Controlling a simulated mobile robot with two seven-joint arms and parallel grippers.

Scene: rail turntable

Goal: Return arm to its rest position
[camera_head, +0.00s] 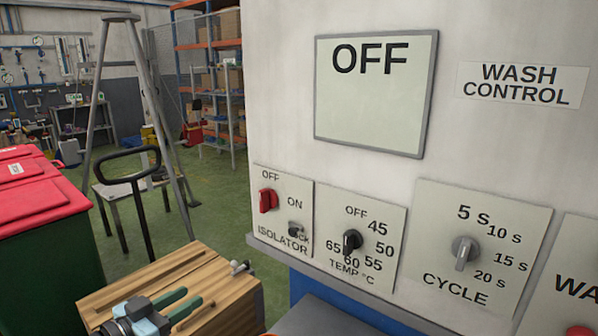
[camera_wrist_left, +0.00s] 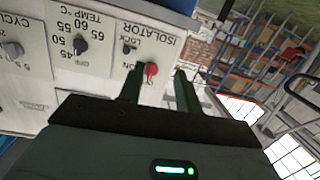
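My left gripper (camera_head: 186,304) is at the lower left of the head view, above a wooden top. Its two dark green fingers are apart with nothing between them. The left wrist view also shows the open fingers (camera_wrist_left: 160,84), with the red isolator knob (camera_wrist_left: 151,69) beyond them, apart from the tips. In the head view the red isolator knob (camera_head: 268,200) is on the panel, up and right of the gripper, and looks upright, toward OFF. The display (camera_head: 375,110) reads OFF. My right gripper is not in view.
A wooden block top (camera_head: 235,312) lies under the gripper. The white wash control panel fills the right, with a temperature knob (camera_head: 351,241) and a cycle knob (camera_head: 465,252). A red-lidded bin (camera_head: 35,195) and a stepladder (camera_head: 100,90) stand left.

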